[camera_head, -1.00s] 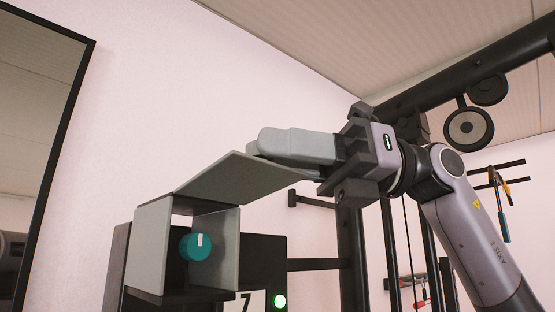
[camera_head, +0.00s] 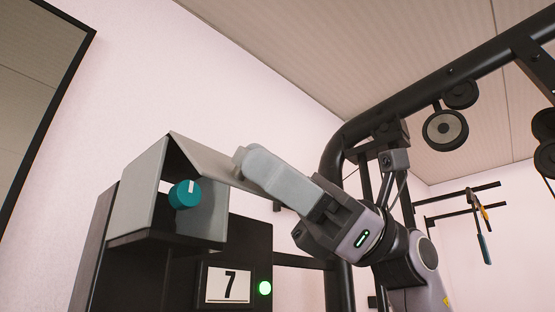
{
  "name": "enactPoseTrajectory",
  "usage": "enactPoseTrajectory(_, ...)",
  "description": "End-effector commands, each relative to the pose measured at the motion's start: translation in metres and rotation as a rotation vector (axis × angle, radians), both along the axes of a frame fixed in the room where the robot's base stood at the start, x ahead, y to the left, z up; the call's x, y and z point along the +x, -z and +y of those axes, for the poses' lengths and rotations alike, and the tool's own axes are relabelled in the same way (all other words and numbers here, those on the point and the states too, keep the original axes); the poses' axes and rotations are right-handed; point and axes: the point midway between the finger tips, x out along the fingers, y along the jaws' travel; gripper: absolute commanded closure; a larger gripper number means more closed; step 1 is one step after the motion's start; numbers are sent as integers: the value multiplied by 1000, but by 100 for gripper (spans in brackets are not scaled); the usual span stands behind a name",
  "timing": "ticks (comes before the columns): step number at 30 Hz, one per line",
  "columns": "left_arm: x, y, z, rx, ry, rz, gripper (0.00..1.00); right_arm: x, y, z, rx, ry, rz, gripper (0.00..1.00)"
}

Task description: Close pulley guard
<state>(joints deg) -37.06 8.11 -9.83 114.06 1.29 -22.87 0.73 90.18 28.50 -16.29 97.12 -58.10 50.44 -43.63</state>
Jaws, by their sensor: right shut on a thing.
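The pulley guard is a grey box around a teal knob (camera_head: 185,194) with a white mark. Its hinged grey flap (camera_head: 200,158) slopes down to the right from the top edge, and the front of the box is partly open below it. The box's left side panel (camera_head: 137,190) stands upright. My right gripper (camera_head: 245,165) is shut on the flap's free edge, its fingers pointing up and left. The grip itself is partly hidden behind the fingers. My left gripper is not in view.
A black gym frame (camera_head: 340,160) with pulley wheels (camera_head: 445,130) rises behind my right arm. A dark-framed mirror (camera_head: 40,90) hangs at left.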

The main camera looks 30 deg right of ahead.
Motion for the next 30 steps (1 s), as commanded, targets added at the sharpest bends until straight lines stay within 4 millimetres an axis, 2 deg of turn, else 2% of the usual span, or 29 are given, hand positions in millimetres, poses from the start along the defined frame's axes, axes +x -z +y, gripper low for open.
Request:
enactPoseTrajectory(4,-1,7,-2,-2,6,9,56,8,14,4,49,-7,-125,100)
enactPoseTrajectory(12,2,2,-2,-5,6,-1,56,26,30,10,136,-8,-364,100)
enactPoseTrajectory(21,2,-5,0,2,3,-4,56,46,40,17,219,-6,-596,100)
enactPoseTrajectory(30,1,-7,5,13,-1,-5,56,59,45,21,267,-2,-737,100)
